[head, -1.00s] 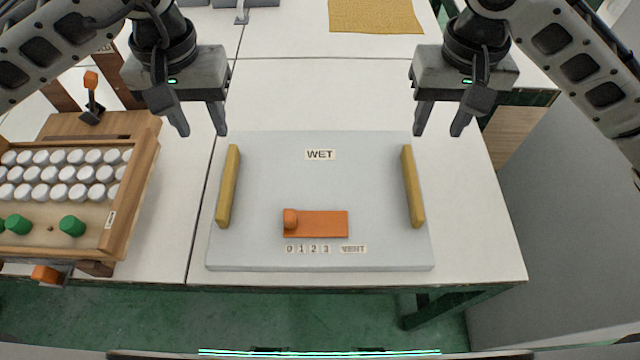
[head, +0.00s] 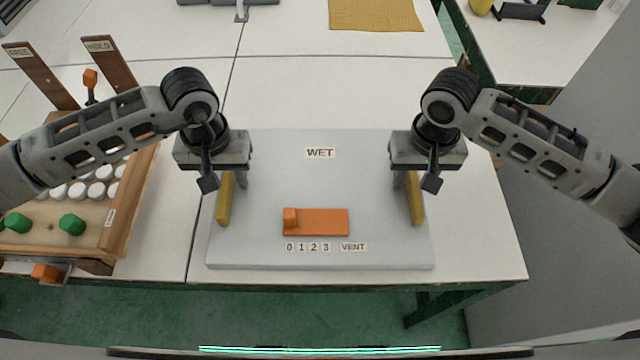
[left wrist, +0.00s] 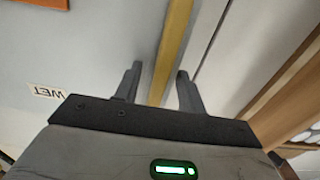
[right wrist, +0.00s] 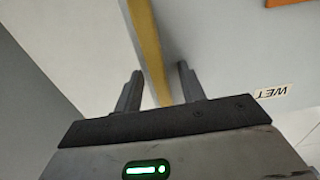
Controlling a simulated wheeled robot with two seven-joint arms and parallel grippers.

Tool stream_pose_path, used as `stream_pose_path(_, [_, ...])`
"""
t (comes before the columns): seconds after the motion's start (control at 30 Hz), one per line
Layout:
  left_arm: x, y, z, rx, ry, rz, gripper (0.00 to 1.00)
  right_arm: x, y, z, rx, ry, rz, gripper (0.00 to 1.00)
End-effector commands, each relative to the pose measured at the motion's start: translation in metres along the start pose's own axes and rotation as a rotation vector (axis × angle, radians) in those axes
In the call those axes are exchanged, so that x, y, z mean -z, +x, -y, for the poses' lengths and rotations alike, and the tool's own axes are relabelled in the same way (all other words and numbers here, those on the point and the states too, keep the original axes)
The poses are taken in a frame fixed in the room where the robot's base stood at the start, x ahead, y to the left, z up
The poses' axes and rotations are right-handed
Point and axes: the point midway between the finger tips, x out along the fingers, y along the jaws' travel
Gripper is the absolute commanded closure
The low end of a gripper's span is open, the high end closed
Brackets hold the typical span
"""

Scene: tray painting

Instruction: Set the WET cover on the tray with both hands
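The grey cover (head: 320,185) lies flat on the white table, with a WET label (head: 320,153) and an orange slider plate (head: 318,222). It has a yellow left handle (head: 223,212) and a yellow right handle (head: 416,212). My left gripper (head: 225,184) is over the left handle; in the left wrist view its open fingers (left wrist: 157,85) stand on either side of the handle (left wrist: 172,45). My right gripper (head: 414,184) is over the right handle; its open fingers (right wrist: 158,88) straddle that handle (right wrist: 148,45), with gaps visible. No tray can be made out under the cover.
A wooden rack (head: 130,225) with white round pieces and green knobs stands at the left, partly behind my left arm. A yellow-brown mat (head: 375,14) lies at the back. The table behind the cover is clear. A grey wall (head: 560,250) stands at the right.

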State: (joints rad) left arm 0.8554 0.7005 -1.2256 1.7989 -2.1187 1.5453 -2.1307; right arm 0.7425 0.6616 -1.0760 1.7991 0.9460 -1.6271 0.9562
Motion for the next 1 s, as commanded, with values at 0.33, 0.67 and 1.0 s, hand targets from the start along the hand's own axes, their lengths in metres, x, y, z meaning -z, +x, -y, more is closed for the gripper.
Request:
stream_pose_path(0.33, [0.000, 0.003, 0.000, 0.000, 0.001, 0.000, 0.63, 0.000, 0.003, 0.000, 0.000, -0.001, 0.000, 0.63])
stream_pose_path(0.67, [0.000, 0.002, 0.000, 0.000, 0.001, 0.000, 1.00, 0.000, 0.002, 0.000, 0.000, -0.001, 0.000, 1.00])
stream_pose_path(1.0, [0.000, -0.009, 0.000, -0.001, 0.001, -0.002, 1.00, 0.001, -0.009, 0.001, 0.001, -0.001, -0.002, 1.00])
